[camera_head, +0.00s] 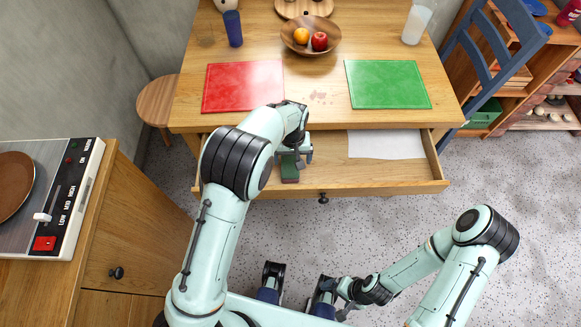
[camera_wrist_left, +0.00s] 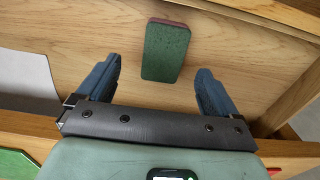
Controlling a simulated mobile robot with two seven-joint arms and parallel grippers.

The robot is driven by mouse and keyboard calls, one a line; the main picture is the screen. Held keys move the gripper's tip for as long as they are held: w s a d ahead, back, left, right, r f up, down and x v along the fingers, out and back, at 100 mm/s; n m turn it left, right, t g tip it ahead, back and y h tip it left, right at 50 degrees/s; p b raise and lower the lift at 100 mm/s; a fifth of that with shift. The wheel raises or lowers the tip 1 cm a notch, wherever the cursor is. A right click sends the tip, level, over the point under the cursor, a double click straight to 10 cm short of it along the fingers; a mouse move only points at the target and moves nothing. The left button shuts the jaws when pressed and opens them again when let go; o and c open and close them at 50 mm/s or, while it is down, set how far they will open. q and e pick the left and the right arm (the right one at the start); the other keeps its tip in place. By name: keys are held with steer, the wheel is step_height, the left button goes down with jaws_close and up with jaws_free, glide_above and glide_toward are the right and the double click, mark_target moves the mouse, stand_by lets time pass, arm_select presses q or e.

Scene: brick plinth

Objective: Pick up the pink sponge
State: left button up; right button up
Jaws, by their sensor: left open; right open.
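The sponge (camera_head: 289,173) lies flat in the open drawer (camera_head: 335,170); its upper face looks green. In the left wrist view the sponge (camera_wrist_left: 167,52) shows a green face and a reddish-pink edge. My left gripper (camera_head: 297,157) is open above the drawer, with its fingers close to the sponge in the head view. In the left wrist view my left gripper's fingers (camera_wrist_left: 158,72) stand on either side of the sponge's line, with nothing between them touching it. My right gripper (camera_head: 338,299) is open and empty, low in the picture, away from the table.
A white sheet (camera_head: 386,145) lies in the drawer's right part. The drawer's front wall (camera_head: 390,188) is close to my left gripper.

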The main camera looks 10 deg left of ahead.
mark_target(290, 166)
arm_select(q)
steer(key=shift+w+a+f+b, duration=0.1)
steer(key=shift+a+f+b, duration=0.1)
steer(key=shift+f, duration=1.6)
steer(key=shift+w+a+f+b, duration=0.1)
steer(key=shift+a+f, duration=0.05)
steer(key=shift+f, duration=1.6)
steer(key=c, duration=1.1)
steer(key=shift+r, duration=0.1)
